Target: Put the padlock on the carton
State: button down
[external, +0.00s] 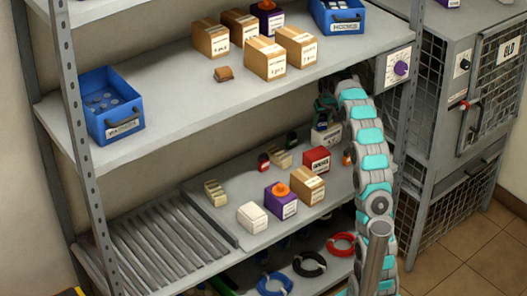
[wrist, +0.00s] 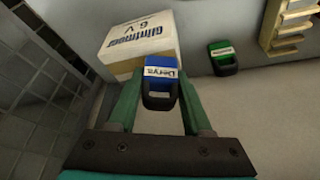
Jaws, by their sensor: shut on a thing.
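My gripper (wrist: 160,92) is shut on a blue padlock (wrist: 159,75) with a white name label and a dark shackle. A carton (wrist: 138,47) with a white printed label reading 6 V stands just beyond it in the wrist view. The padlock overlaps the carton's near edge in that picture; I cannot tell whether they touch. In the external view my gripper (external: 327,103) reaches in over the right end of the lower shelf, with the carton (external: 328,137) below it. The padlock is too small to make out clearly there.
A green padlock (wrist: 223,57) lies right of the carton, beside a tan slatted piece (wrist: 287,25). A red box (external: 316,159), a small tan carton (external: 308,185) and a purple box (external: 280,201) stand nearby. The upper shelf (external: 190,105) hangs above. Rollers (external: 155,245) lie left.

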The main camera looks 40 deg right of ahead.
aim_at(323, 117)
jog(key=shift+f, duration=0.15)
jog(key=shift+c, duration=1.7)
grip_release()
jog(key=shift+b+v, duration=0.3)
jog(key=shift+v, duration=3.6)
